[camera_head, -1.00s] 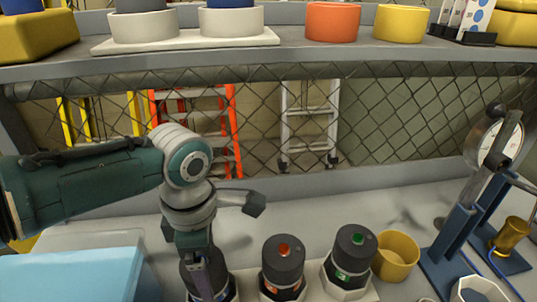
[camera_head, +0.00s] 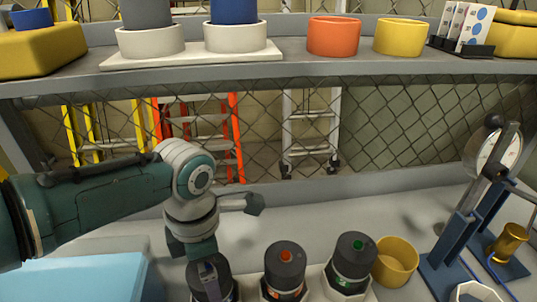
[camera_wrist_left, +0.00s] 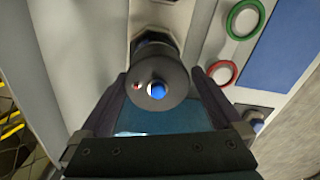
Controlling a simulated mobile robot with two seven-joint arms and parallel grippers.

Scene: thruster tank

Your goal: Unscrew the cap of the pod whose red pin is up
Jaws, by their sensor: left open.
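Three dark, round-capped pods stand in a row in pale holders at the front of the bench. The middle pod (camera_head: 285,262) has an orange-red spot on its cap; the right pod (camera_head: 353,258) has a green one. The left pod (camera_head: 212,284) is partly behind my left gripper (camera_head: 207,270). In the left wrist view a dark cap (camera_wrist_left: 172,100) shows a blue centre and a small red-and-white mark near its edge. My open left gripper (camera_wrist_left: 160,92) has a finger on each side of this cap; contact is unclear. I cannot tell which pin is up.
A yellow cup (camera_head: 396,262) stands right of the pods. A blue stand with a dial (camera_head: 497,150) is at the right. A light blue box (camera_head: 70,278) is at the front left. A shelf (camera_head: 330,68) with cups spans the back above wire mesh.

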